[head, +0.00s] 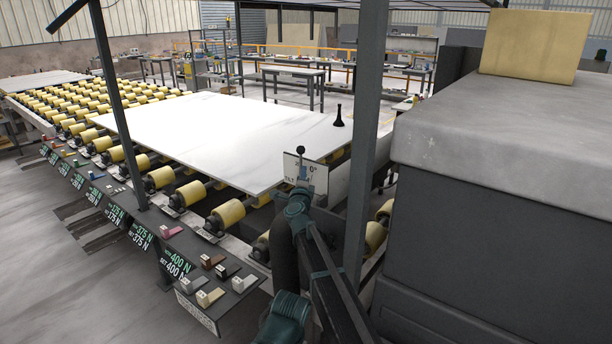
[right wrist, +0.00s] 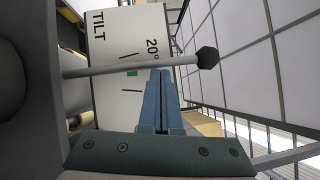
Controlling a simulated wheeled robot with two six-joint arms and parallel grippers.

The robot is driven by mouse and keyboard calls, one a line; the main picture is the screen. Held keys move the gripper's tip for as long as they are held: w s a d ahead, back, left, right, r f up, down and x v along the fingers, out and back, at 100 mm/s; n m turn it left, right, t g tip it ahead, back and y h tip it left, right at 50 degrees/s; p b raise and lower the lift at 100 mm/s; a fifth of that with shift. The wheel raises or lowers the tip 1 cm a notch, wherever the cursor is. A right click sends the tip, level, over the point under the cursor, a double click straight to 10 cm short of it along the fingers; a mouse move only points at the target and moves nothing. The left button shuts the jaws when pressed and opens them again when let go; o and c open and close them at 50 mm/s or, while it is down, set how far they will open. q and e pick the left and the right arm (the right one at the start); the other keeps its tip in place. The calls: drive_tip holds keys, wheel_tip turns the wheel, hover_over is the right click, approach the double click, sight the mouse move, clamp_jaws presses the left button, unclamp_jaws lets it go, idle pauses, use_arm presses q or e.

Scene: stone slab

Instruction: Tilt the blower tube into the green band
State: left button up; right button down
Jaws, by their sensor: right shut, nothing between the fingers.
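A white plate (head: 291,167) lettered TILT stands at the slab's near right corner. In the right wrist view the plate (right wrist: 112,40) shows a 20° mark, black ticks and a small green band (right wrist: 133,73). A thin grey rod (right wrist: 110,70) with a black knob (right wrist: 207,58) crosses the plate, along the green band's edge. The knob (head: 300,149) also shows in the head view. My right gripper (head: 303,175) is shut and empty, its blue fingertips (right wrist: 160,76) at the rod; I cannot tell whether they touch. I cannot clearly identify the blower tube. My left gripper is out of view.
A white stone slab (head: 215,130) lies on yellow rollers (head: 228,213), with a black nozzle-shaped thing (head: 338,118) on it. A dark post (head: 364,150) and a large grey cabinet (head: 500,150) stand close on the right. A panel with levers (head: 215,275) is at the front.

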drive_tip(key=shift+s+d, duration=0.1)
drive_tip(key=shift+s, duration=0.05)
drive_tip(key=s+f+n+g+y, duration=0.25)
drive_tip(key=s+n, duration=0.25)
drive_tip(key=s, duration=0.4)
drive_tip(key=s+f+n+g+y, duration=0.15)
drive_tip(key=s+n+y, duration=0.3)
drive_tip(key=s, duration=0.45)
drive_tip(key=s+d+f+n+g, duration=0.4)
drive_tip(key=s+f+n+g, duration=0.3)
drive_tip(key=s+f, duration=0.4)
drive_tip(key=s+d+f+n+g+h, duration=0.25)
drive_tip(key=s+d+f+g, duration=0.2)
drive_tip(key=s+d, duration=0.35)
drive_tip(key=s+d+f+n+g+h, duration=0.25)
drive_tip(key=s+d+f, duration=0.3)
drive_tip(key=s, duration=0.45)
drive_tip(key=s+a+n+g+h, duration=0.1)
drive_tip(key=s+a+n+h, duration=0.1)
drive_tip(key=s+a, duration=0.4)
drive_tip(key=a+n, duration=0.1)
drive_tip(key=a, duration=0.2)
drive_tip(key=shift+s+a+r+g, duration=0.25)
drive_tip(key=shift+s+a+g, duration=0.1)
drive_tip(key=shift+a+g, duration=0.05)
